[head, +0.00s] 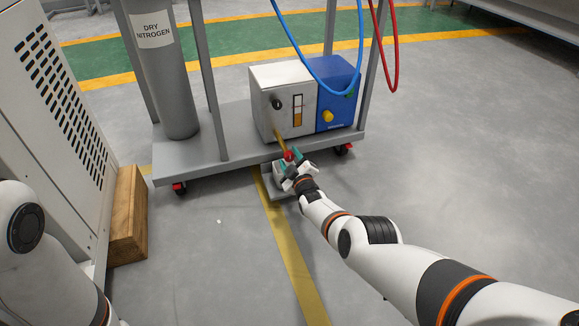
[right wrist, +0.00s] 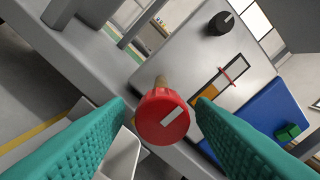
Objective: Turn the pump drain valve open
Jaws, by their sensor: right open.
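The pump is a silver box (head: 272,84) with a blue block (head: 340,88) on its right, standing on a grey cart. The drain valve is a red round knob (head: 288,154) at the end of a brass stem (head: 280,139) low on the pump's front. In the right wrist view the red knob (right wrist: 162,117) faces me, with a slanted white bar on it. My right gripper (head: 297,165) is open, its teal fingers on either side of the knob, with a small gap showing on each side. My left gripper is out of view.
The cart shelf (head: 225,140) has castors and posts. A grey DRY NITROGEN cylinder (head: 168,80) stands on its left. A pale tray (head: 268,183) sits on the floor below the knob. Blue (head: 318,79) and red (head: 394,70) hoses hang above. A wooden block (head: 130,215) stands at left.

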